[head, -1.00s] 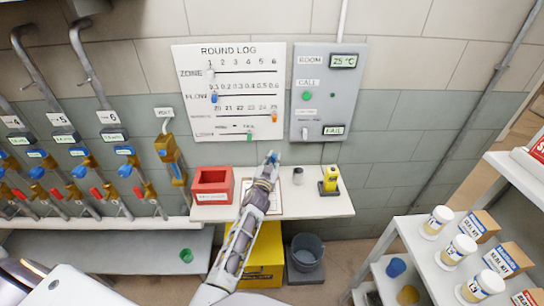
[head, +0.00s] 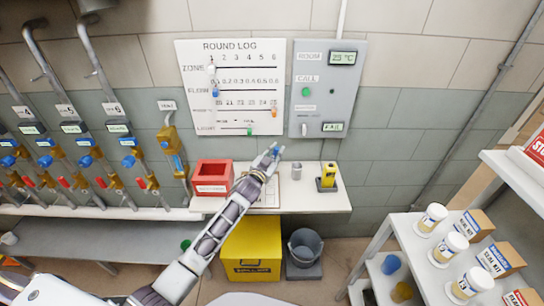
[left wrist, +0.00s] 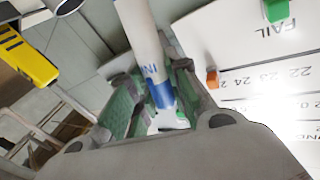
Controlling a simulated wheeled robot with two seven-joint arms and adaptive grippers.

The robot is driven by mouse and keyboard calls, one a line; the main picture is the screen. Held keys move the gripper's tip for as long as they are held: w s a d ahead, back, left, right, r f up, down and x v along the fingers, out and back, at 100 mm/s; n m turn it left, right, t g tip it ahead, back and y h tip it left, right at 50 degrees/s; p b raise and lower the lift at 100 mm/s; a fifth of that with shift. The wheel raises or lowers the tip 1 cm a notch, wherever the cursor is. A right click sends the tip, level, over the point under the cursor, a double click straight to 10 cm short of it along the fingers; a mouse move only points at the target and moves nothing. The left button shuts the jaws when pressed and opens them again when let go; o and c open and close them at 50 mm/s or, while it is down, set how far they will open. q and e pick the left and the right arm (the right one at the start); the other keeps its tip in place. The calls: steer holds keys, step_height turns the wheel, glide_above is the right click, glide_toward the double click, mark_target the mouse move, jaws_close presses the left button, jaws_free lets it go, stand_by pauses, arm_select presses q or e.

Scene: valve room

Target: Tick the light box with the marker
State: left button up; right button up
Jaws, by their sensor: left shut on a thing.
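My left gripper (head: 270,160) is shut on the marker (head: 276,150), above the back of the wall shelf. In the left wrist view the marker (left wrist: 142,45) is a white barrel with a blue band between the fingers. A framed pale sheet (head: 268,195) lies on the shelf, partly hidden behind my left arm; its print cannot be read. The ROUND LOG board (head: 260,60) hangs above, with a bottom row whose label looks like LIGHT (head: 206,128). I cannot make out a light tick box. My right gripper is not in view.
A red bin (head: 212,177), a small grey cup (head: 296,170) and a yellow device (head: 327,176) stand on the shelf (head: 312,202). Below are a yellow box (head: 252,250) and grey bucket (head: 305,247). A rack with white jars (head: 431,217) stands at right; valve pipes line the left.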

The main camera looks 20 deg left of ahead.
arm_select(q)
steer(key=shift+d+r, duration=0.2)
steer(key=shift+d, duration=0.05)
steer(key=shift+f, duration=0.2)
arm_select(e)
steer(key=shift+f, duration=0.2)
